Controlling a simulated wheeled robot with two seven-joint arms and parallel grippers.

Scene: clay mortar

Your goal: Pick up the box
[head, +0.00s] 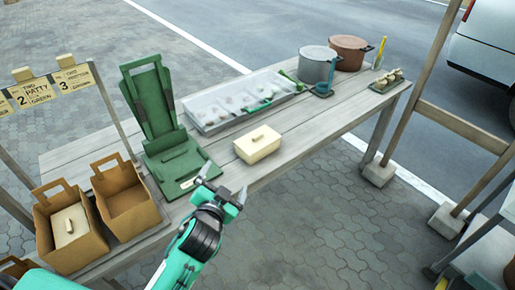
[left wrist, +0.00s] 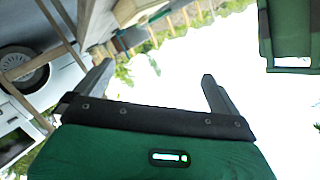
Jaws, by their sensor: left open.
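A cream lidded box (head: 257,146) with a small raised handle sits upright near the front edge of the wooden table (head: 300,148). My left gripper (head: 222,180) is open and empty at the table's front edge, to the left of the box and nearer to me, apart from it. In the left wrist view my left gripper (left wrist: 157,82) shows two spread fingers with nothing between them. The box does not show in that view. A similar cream item (head: 69,224) lies in the left paper bag (head: 82,250). My right gripper is not in view.
A green folding stand (head: 158,112) is left of the box. Behind the box is a grey tray (head: 208,117). A grey pot (head: 317,68) and a brown pot (head: 349,52) stand farther back. Another paper bag (head: 131,208) is at left.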

